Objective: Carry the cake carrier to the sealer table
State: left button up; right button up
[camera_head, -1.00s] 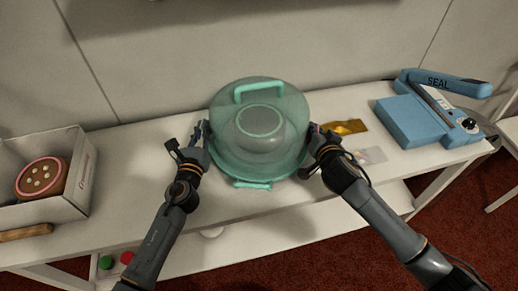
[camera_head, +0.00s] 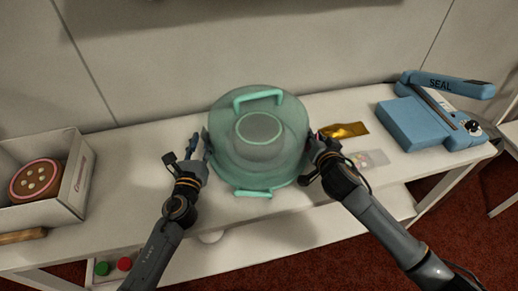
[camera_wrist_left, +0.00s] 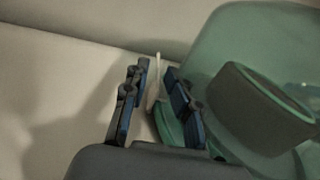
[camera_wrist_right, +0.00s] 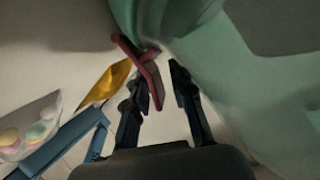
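The cake carrier (camera_head: 228,165) is a teal translucent dome with a handle (camera_head: 258,96) on top and a teal latch (camera_head: 252,193) at its front edge. It is on or just above the white table; I cannot tell which. My left gripper (camera_head: 197,146) is at its left side, fingers apart, with a pale thin strip (camera_wrist_left: 155,85) between them in the left wrist view. My right gripper (camera_head: 314,142) is at its right side, fingers apart, with a dark red tab (camera_wrist_right: 147,75) at its left finger. The blue sealer (camera_head: 425,115) stands at the table's right end.
A gold bag (camera_head: 345,130) and a clear packet (camera_head: 372,158) lie between the carrier and the sealer. A white box (camera_head: 75,185) with a round cake (camera_head: 37,181) stands at the left. Another white table (camera_head: 510,130) shows at the far right. A wall runs behind.

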pick_arm(q)
jog(key=s, duration=0.5)
jog(key=shift+s+a, duration=0.3)
jog(key=shift+s, duration=0.1)
pick_arm(e)
jog(key=shift+s+a, duration=0.1)
pick_arm(q)
jog(key=shift+s, duration=0.15)
pick_arm(e)
jog(key=shift+s, duration=0.15)
jog(key=v, duration=1.1)
jog(key=shift+s+r, duration=0.3)
jog(key=shift+s, duration=0.05)
